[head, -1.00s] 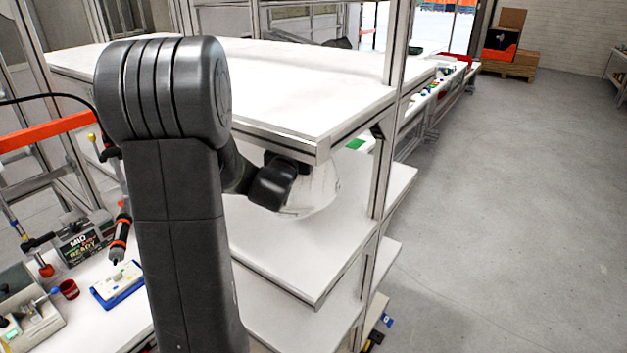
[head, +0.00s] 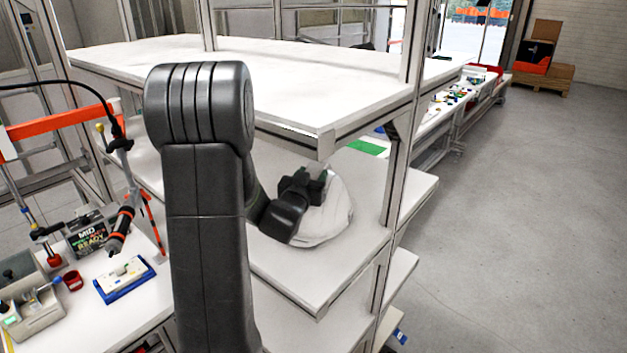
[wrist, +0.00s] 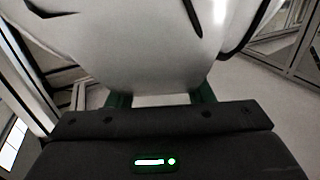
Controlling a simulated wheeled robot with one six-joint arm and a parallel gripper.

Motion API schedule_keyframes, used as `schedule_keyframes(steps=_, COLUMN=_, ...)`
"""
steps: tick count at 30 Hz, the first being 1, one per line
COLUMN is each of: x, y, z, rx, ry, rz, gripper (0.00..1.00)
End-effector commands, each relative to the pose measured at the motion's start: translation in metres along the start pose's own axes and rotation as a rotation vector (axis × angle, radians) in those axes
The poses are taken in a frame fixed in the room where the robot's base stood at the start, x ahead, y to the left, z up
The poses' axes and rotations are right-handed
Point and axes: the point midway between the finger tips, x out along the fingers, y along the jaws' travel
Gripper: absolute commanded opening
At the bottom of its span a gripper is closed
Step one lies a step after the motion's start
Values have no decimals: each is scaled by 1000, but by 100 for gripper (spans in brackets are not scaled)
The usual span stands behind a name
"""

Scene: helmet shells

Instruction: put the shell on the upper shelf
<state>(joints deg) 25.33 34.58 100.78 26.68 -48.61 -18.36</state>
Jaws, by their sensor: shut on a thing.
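The white helmet shell (head: 330,215) shows in the head view below the front edge of the upper shelf (head: 290,95), over the middle shelf (head: 300,270). I cannot tell whether it touches that shelf. My gripper (head: 314,180) is shut on the shell, and my dark arm hides part of its left side. The upper shelf is white, flat and bare where it shows. In the wrist view the shell (wrist: 140,50), white with black lines, fills the upper middle. My green gripper fingers (wrist: 160,99) reach up to its lower edge.
A white frame post (head: 397,160) stands right of the shell. A green patch (head: 367,148) lies behind it. At left a workbench holds a hanging screwdriver (head: 121,230) and a blue tray (head: 125,280). Open grey floor (head: 510,220) is at right.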

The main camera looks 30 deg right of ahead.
Motion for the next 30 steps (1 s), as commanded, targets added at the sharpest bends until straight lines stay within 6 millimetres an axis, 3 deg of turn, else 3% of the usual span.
schedule_keyframes(steps=9, x=0, y=0, z=2, rx=1, ry=1, rz=-1, gripper=0)
schedule_keyframes(steps=10, x=0, y=0, z=2, rx=1, ry=-1, rz=-1, gripper=49)
schedule_keyframes(steps=13, x=0, y=0, z=1, rx=1, ry=-2, rz=-1, gripper=69)
schedule_keyframes(steps=25, x=0, y=0, z=-3, rx=1, ry=-1, rz=0, gripper=69)
schedule_keyframes(steps=30, x=-25, y=-1, z=1, rx=2, ry=-1, rz=-2, gripper=69)
